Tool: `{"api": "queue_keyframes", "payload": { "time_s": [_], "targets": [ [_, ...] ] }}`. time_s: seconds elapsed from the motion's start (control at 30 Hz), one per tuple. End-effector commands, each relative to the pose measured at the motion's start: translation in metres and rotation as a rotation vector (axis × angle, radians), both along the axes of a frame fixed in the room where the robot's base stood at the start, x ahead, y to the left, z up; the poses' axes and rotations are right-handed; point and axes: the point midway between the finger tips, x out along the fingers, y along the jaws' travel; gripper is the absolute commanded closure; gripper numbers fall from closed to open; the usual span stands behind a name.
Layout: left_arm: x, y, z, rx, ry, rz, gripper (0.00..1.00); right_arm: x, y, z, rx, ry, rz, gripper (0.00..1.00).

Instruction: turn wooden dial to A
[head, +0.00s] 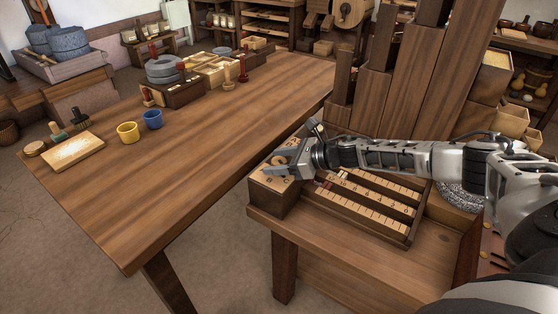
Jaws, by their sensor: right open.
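The wooden dial (279,161) sits on top of a small wooden box (271,195) at the left end of the small side table. Its light top plate (268,178) bears dark marks, too small to read. My right gripper (283,164) comes in from the right and is open, with its fingers at the dial. They hide part of the dial and plate. I cannot tell whether the fingers touch the dial or which letter it points to. My left gripper is out of view.
A rack of numbered strips (371,205) lies right of the dial box, under my right arm. Tall wooden blocks (373,98) stand behind. The large table (200,150) holds a yellow cup (127,133), a blue cup (153,120) and a board (72,152); its middle is clear.

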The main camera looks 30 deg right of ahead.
Motion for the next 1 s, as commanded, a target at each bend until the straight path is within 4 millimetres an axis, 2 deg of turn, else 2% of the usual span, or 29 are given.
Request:
{"api": "queue_keyframes", "payload": {
  "time_s": [0.1,0.27,0.67,1.0],
  "targets": [
    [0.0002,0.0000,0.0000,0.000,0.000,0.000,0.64,-0.0002,-0.0002,0.0001,0.000,0.000,0.000,0.41],
    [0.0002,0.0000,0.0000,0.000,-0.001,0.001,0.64,-0.0002,-0.0003,0.0002,0.000,0.000,0.000,0.86],
    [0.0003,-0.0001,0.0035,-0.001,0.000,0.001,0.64,-0.0012,0.0002,0.0007,0.002,0.001,-0.050,0.86],
    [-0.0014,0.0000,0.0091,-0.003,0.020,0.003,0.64,-0.0022,0.0016,0.0013,0.006,0.006,-0.289,0.86]
  ]
}}
